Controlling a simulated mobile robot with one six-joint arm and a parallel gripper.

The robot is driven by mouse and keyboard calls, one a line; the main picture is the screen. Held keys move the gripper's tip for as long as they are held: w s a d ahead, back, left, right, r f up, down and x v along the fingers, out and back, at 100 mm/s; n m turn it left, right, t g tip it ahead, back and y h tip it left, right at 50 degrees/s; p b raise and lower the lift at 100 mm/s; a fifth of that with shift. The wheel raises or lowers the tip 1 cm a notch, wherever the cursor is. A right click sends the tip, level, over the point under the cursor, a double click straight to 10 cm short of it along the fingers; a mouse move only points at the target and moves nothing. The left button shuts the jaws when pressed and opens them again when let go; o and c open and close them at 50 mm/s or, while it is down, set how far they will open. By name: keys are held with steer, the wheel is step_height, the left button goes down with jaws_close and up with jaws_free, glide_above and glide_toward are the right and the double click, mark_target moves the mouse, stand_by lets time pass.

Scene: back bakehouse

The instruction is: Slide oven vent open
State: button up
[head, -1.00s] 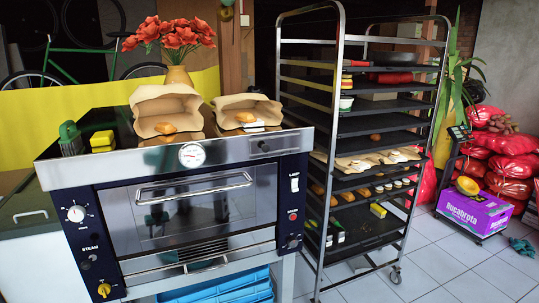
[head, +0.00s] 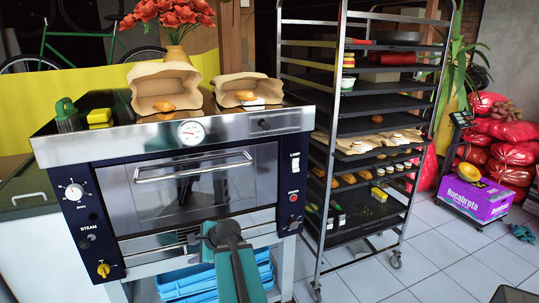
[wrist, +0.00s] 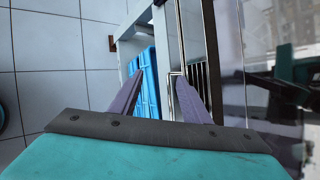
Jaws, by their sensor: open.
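The steel oven (head: 191,185) stands at the left of the head view, its door shut. A slotted grille (head: 160,246) runs below the door, partly hidden behind my arm. A dark knob (head: 264,124) sits on the steel strip above the door. I cannot tell which of these is the vent, or how far it is open. My gripper (head: 222,236) is low in front of the oven, near the grille's right part. In the wrist view my gripper (wrist: 159,76) has its fingers apart with nothing between them. The grille (wrist: 203,74) shows just beyond the right finger.
Blue crates (head: 186,281) stand under the oven. A tall tray rack (head: 337,150) stands close to the oven's right. Paper bags with bread (head: 162,88) and a flower vase (head: 175,53) are on the oven top. The tiled floor (head: 440,255) at right is mostly clear.

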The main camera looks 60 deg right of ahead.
steer(key=s+d+r+m+t+h+b, duration=0.1)
steer(key=s+d+r+m+t+h, duration=0.1)
steer(key=s+d+r+m, duration=0.45)
steer(key=s+d+r+m+t+h+b, duration=0.1)
steer(key=s+d+r+m+h, duration=0.15)
steer(key=d+r, duration=0.7)
steer(key=s+d+r+m+t+h+b, duration=0.1)
steer(key=s+d+r+m+t+h, duration=0.25)
steer(key=r, duration=0.75)
steer(key=s+d+r+m+h+b, duration=0.1)
steer(key=s+d+r+m, duration=0.3)
steer(key=s+r, duration=0.6)
steer(key=shift+s+r+g+h, duration=0.2)
steer(key=shift+r+g+h, duration=0.25)
steer(key=shift+r+h, duration=0.4)
steer(key=shift+w+r, duration=0.15)
steer(key=p, duration=1)
glide_toward(267, 126)
steer(key=shift+x, duration=3.95)
steer(key=shift+c, duration=0.3)
